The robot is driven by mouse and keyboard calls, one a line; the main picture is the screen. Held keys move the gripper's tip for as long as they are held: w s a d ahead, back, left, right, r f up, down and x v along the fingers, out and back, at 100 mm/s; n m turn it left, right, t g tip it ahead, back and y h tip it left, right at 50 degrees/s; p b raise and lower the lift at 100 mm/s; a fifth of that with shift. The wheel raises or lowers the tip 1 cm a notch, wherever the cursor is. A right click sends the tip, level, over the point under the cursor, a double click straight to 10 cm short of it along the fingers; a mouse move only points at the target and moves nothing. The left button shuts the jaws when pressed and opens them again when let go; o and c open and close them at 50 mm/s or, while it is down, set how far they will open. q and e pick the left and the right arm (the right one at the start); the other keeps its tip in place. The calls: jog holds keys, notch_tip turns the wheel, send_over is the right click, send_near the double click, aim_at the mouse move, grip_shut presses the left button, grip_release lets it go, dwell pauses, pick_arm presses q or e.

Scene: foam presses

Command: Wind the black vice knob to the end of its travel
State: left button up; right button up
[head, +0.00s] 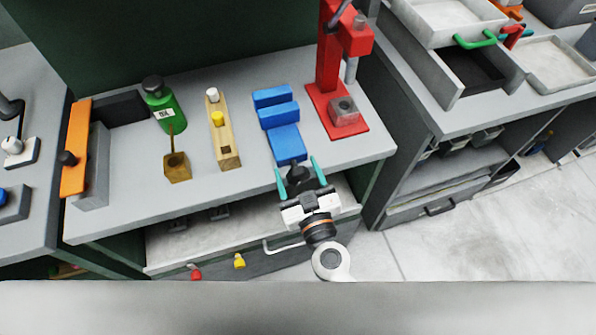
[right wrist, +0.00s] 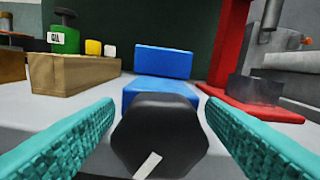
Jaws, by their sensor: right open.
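In the right wrist view there are gaps between the fingers and the knob. In the head view the knob is small and dark between the fingers. My left gripper is not in view.
A red press (head: 328,75) stands right of the vice. The bench's front edge is just below the knob, above a drawer (head: 215,250).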

jog(key=c, duration=1)
jog(key=shift+r+m+p, duration=0.15)
jog(key=shift+m+p, duration=0.6)
jog(key=shift+m, duration=0.65)
jog(key=m, duration=0.3)
jog(key=shift+p, duration=0.4)
jog(key=o, duration=1)
jog(key=shift+f, duration=0.2)
jog(key=shift+d+f, duration=0.1)
jog(key=shift+f, duration=0.1)
